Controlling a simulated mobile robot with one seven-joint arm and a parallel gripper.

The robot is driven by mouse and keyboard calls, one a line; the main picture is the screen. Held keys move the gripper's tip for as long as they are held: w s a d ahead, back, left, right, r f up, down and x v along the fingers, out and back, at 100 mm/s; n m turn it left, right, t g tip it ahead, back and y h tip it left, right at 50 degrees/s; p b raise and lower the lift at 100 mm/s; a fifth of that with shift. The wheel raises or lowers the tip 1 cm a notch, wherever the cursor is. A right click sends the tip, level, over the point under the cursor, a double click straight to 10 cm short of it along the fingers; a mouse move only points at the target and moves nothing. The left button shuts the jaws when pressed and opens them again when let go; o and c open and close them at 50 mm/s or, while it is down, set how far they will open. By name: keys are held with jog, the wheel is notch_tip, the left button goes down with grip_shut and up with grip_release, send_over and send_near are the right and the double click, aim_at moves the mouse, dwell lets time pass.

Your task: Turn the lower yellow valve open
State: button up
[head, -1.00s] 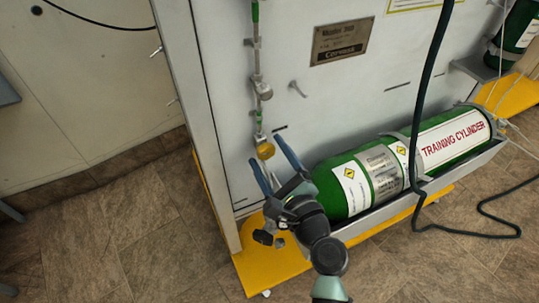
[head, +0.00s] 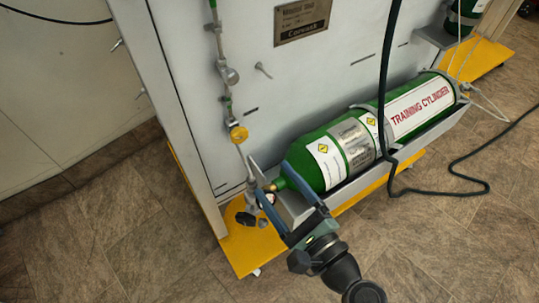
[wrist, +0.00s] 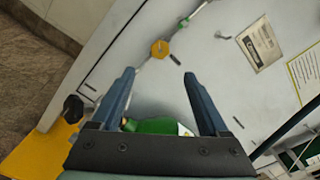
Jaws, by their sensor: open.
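The lower yellow valve (head: 238,133) is a small round yellow knob on the thin pipe running down the white panel. In the wrist view the yellow valve (wrist: 160,49) shows at upper centre, beyond the fingertips and roughly between their lines. My gripper (head: 275,175) is open and empty, below and right of the valve in the head view and apart from it. In the wrist view its two blue fingers (wrist: 158,72) are spread wide. Nothing hides the valve in either view.
A green training cylinder (head: 350,153) lies in a grey tray right of my gripper. A black knob (head: 245,218) sits low near the panel's bottom corner. A black hose (head: 385,90) hangs in front of the panel. A metal plate (head: 301,20) is above.

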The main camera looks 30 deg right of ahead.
aim_at(241, 137)
dwell(0.3)
jog(key=w+m, duration=0.2)
jog(key=w, duration=0.2)
jog(key=w+m, duration=0.2)
jog(key=w, duration=0.2)
jog(key=w+m, duration=0.2)
jog(key=w, duration=0.2)
jog(key=shift+w+a+r, duration=0.1)
jog(key=shift+w+a, duration=0.15)
jog(key=shift+w, duration=0.15)
grip_shut()
